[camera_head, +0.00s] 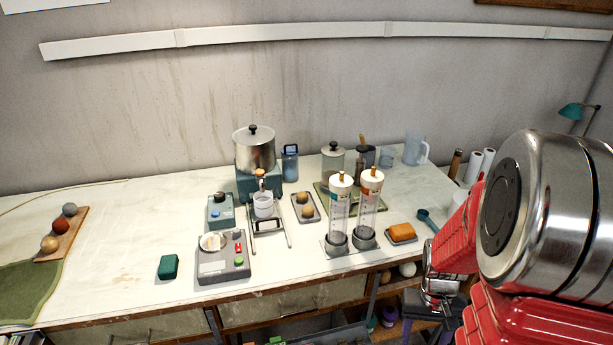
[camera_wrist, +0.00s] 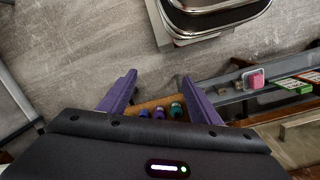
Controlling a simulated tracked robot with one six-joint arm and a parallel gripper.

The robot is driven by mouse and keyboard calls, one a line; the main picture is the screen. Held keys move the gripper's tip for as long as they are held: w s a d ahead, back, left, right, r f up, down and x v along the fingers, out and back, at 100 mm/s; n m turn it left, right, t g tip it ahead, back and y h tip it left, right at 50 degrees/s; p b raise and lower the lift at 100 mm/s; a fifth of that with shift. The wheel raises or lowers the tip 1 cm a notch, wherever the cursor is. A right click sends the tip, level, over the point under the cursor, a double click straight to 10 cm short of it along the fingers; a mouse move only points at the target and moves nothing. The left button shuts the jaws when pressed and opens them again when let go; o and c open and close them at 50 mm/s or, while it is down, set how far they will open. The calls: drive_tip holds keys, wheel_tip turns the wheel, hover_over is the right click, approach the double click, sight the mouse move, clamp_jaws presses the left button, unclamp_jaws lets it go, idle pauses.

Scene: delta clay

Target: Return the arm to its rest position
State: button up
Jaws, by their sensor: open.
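My gripper (camera_wrist: 160,76) shows in the wrist view with its two purple fingers spread apart and nothing between them. It points down over the grey floor and the edge of a low shelf. In the head view my red and metal arm fills the right side. The dark purple gripper (camera_head: 430,312) hangs low there, in front of the bench's front edge and below its top, partly hidden by my arm. It touches nothing that I can make out.
Small coloured bottles (camera_wrist: 160,112) stand on the low shelf beyond the fingers. Open floor (camera_wrist: 90,45) lies at upper left in the wrist view.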

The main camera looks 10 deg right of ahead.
drive_tip(key=a+r+n+t, duration=0.5)
drive_tip(key=a+r+t, duration=0.2)
drive_tip(key=a+r, duration=1.3)
wheel_tip(320, 180, up, 4)
drive_tip(key=shift+s+a+r, duration=0.15)
drive_tip(key=shift+a+r, duration=0.05)
drive_tip(key=shift+a, duration=0.1)
